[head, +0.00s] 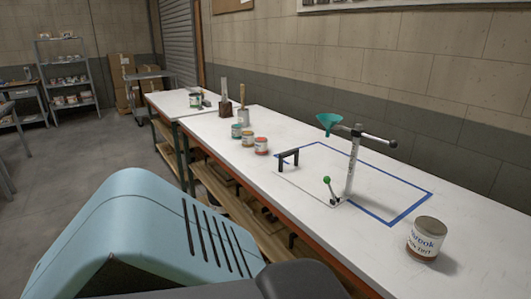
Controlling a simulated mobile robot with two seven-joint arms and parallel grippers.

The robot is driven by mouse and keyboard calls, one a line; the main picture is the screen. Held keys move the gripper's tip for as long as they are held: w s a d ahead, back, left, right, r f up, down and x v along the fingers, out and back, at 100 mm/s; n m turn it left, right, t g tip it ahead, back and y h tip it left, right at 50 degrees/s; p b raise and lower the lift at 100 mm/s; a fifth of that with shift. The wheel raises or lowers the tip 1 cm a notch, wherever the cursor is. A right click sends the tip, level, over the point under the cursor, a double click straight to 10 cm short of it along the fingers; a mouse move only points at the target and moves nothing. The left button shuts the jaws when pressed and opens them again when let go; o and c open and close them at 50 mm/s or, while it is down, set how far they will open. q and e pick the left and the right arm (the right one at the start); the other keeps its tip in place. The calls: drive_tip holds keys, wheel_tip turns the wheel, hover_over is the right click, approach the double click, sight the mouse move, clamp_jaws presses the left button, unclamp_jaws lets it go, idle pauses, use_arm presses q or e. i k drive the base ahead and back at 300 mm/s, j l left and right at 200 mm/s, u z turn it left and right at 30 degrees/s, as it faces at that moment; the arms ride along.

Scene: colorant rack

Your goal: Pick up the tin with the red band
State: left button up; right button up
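A small tin with a red band (261,146) stands upright on the white bench (225,155), near its front edge. A tin with a yellowish band (248,139) and a tin with a teal band (236,131) stand in a row just behind it to the left. A larger-looking, nearer tin (427,237) with a pale printed label and a brownish lower part stands alone at the right. Neither of my grippers shows in the head view, so their state is not seen.
A stand with a green funnel (328,122) and a green-knobbed lever (328,182) stands by a blue taped outline (412,211). A small black bracket (288,159) is beside it. A brush in a pot (243,113) stands farther back. Open floor (85,165) lies left.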

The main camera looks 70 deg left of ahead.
sight(261, 143)
drive_tip(key=i+j, duration=0.1)
drive_tip(key=i, duration=0.35)
drive_tip(key=u, duration=3.25)
drive_tip(key=i+u, duration=0.3)
drive_tip(key=i, duration=1.4)
